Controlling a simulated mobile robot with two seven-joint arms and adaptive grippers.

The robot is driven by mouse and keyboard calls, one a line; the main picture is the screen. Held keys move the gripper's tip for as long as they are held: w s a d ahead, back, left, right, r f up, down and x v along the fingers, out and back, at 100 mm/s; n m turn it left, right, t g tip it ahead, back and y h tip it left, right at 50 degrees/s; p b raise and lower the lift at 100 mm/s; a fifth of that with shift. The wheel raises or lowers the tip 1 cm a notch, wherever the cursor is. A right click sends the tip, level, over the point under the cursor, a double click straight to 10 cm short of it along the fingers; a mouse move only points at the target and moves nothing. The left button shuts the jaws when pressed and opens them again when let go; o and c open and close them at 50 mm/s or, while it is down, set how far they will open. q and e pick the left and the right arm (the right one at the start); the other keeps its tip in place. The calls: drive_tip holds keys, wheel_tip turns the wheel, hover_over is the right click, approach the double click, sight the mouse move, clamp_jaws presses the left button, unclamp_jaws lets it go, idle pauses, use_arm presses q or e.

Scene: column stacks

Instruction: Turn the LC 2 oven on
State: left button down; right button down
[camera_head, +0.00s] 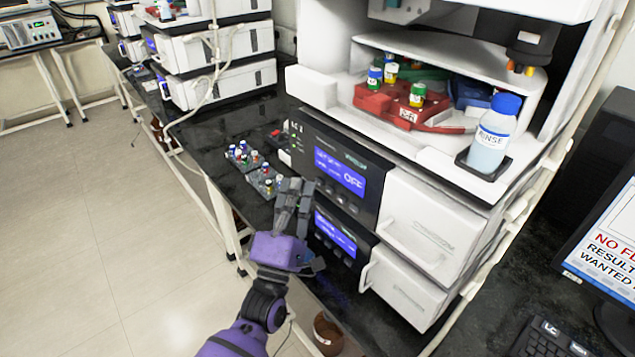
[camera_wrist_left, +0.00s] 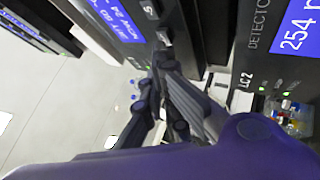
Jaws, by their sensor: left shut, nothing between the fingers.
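The stack in front of me has an upper unit with a blue display (camera_head: 340,172) reading OFF, and a lower unit with another blue display (camera_head: 335,233) whose text is too small to read. Small buttons sit below the displays. My left gripper (camera_head: 293,188) is shut and empty, in front of the left edge of these panels. In the left wrist view the gripper's fingertips (camera_wrist_left: 160,62) are close to the panel edge. An LC 2 label (camera_wrist_left: 241,90) and a display reading 254 (camera_wrist_left: 298,28) show to the right. I cannot tell whether the fingers touch the panel.
Small vials (camera_head: 245,155) stand in racks on the dark bench, left of the stack. A rinse bottle (camera_head: 492,140) and red vial tray (camera_head: 390,105) are on top. A brown pot (camera_head: 328,335) is low in front. A monitor (camera_head: 605,240) is at right. The floor at left is clear.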

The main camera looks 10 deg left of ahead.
use_arm(q)
drive_tip(key=shift+w+d, duration=0.3)
drive_tip(key=shift+w, duration=0.05)
use_arm(e)
drive_tip(key=shift+f, duration=0.1)
idle(0.3)
use_arm(q)
drive_tip(key=shift+s+a, duration=0.1)
drive_tip(key=shift+s, duration=0.05)
drive_tip(key=shift+s+a, duration=0.45)
drive_tip(key=shift+s, duration=0.1)
use_arm(e)
drive_tip(key=shift+w+r, duration=0.1)
drive_tip(key=shift+r, duration=0.1)
use_arm(q)
drive_tip(key=s+a, duration=0.1)
drive_tip(key=s, duration=0.1)
drive_tip(key=s+a+p, duration=0.1)
drive_tip(key=s+a, duration=0.1)
use_arm(e)
drive_tip(key=shift+w+r, duration=0.3)
drive_tip(key=shift+r, duration=0.2)
idle(0.5)
